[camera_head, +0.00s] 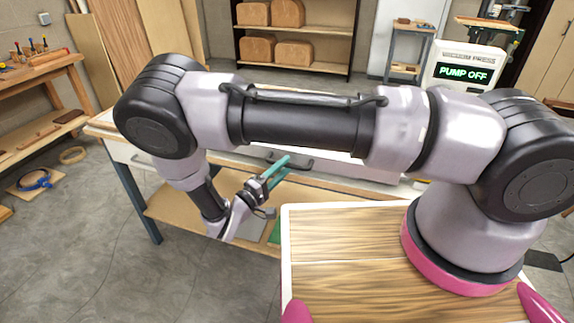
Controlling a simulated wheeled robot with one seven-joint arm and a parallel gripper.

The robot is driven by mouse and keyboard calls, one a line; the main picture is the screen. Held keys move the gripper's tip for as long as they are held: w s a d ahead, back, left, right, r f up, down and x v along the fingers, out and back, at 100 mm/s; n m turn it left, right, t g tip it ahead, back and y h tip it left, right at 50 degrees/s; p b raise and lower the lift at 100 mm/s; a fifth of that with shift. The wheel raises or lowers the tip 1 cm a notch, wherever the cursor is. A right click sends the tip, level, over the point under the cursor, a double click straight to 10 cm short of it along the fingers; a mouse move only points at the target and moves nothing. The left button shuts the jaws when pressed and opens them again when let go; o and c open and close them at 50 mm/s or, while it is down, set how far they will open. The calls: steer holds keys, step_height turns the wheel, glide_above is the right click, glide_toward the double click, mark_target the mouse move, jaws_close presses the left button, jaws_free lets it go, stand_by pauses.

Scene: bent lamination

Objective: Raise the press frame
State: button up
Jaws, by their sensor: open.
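The press frame (355,168) is a long pale piece along the front of the workbench, behind my arm. It looks lowered, but my arm hides much of it. A dark handle (303,163) is on its front side. My gripper (285,168) has two teal fingers and points toward the handle. The fingers are apart with nothing seen between them. They overlap the handle's left part in the picture; I cannot tell whether they touch it. A display labelled as the vacuum press (464,72) reads "PUMP OFF" at the back right.
The workbench has a lower shelf (175,208). A wood-topped surface with a pale rim (335,235) is in front. Grey floor (110,255) is clear at lower left.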

steer(key=shift+x, duration=0.95)
steer(key=shift+c, duration=0.3)
jaws_close()
stand_by(0.5)
